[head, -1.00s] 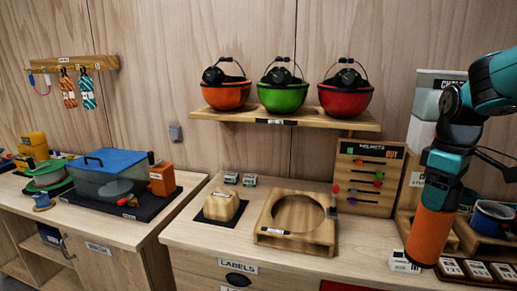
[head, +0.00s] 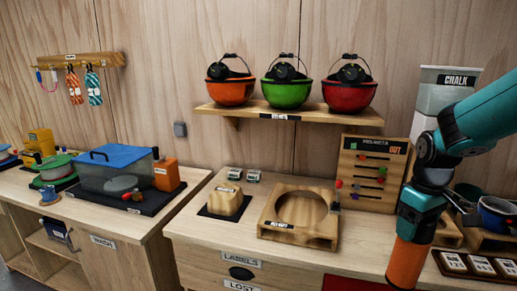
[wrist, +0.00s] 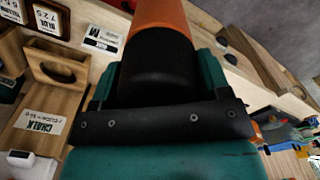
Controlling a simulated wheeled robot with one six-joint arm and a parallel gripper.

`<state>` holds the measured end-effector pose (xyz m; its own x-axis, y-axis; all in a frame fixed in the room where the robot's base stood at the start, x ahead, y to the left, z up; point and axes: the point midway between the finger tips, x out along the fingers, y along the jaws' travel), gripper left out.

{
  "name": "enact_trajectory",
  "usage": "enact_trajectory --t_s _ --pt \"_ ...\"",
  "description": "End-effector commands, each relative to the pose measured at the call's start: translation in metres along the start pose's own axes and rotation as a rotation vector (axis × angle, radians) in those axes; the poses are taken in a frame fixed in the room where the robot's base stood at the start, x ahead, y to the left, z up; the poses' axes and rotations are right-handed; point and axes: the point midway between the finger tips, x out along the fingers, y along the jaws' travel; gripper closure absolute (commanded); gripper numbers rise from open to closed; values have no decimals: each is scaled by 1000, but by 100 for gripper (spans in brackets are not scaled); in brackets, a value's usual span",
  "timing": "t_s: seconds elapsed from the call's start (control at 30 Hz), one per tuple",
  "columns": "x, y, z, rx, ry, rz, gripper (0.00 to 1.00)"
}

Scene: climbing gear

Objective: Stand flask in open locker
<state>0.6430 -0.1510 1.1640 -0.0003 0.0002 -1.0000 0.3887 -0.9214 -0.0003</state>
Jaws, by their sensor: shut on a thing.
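The flask (head: 406,263) is an orange cylinder that hangs upright below my arm at the right of the head view, over the front part of the counter. My gripper (head: 413,228) is shut on its dark upper part. In the wrist view the flask's black part (wrist: 155,80) sits between the teal fingers, with the orange body beyond. The flask's lower end is cut off there. I cannot make out an open locker for certain in either view.
A round-holed wooden tray (head: 270,232) stands left of the flask, and a framed board (head: 370,172) behind it. A labelled tray (head: 470,272) is close on the right. A shelf (head: 285,112) holds three helmets. The left bench (head: 150,222) bears a blue-lidded box (head: 118,172).

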Motion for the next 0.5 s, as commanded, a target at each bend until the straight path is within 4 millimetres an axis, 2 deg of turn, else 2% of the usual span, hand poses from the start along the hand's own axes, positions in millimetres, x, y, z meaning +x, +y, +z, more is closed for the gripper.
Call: enact_trajectory --t_s 0.03,0.17,0.3,0.4,0.5 --pt "19 -4 -2 25 -5 -3 89" --pt "67 -16 -7 116 -7 -3 89" --pt "124 -33 -7 232 -9 -3 89" --pt "154 -43 -6 302 -6 -2 89" --pt "175 -50 -4 353 -3 -1 89"
